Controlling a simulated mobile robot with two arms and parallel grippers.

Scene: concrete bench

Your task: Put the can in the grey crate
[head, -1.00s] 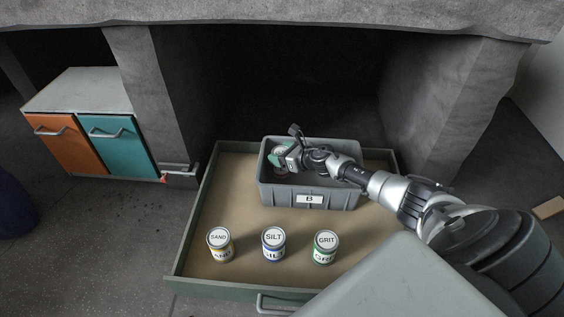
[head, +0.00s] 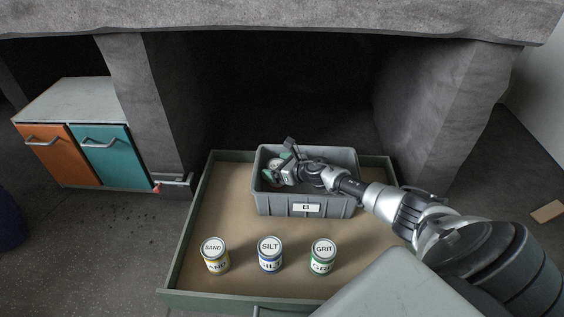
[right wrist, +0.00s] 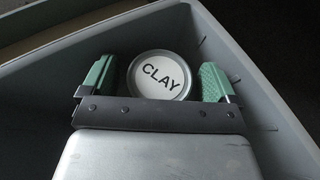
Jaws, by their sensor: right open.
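The can marked CLAY (right wrist: 158,75) is inside the grey crate (head: 277,204), near its left end. Its pale lid faces the right wrist camera, and its lower part is hidden. My right gripper (right wrist: 156,80) is open, with one green-padded finger on each side of the can. In the head view, my right gripper (head: 277,170) reaches down into the crate and partly covers the can. The crate's walls (right wrist: 232,50) surround the fingers in the right wrist view. My left gripper is not in view.
The crate stands in an open drawer (head: 190,270). Cans marked SAND (head: 215,256), SILT (head: 270,254) and GRIT (head: 323,255) stand in front of it. An orange and teal cabinet (head: 80,150) is at the left. The concrete bench (head: 280,18) overhangs the back.

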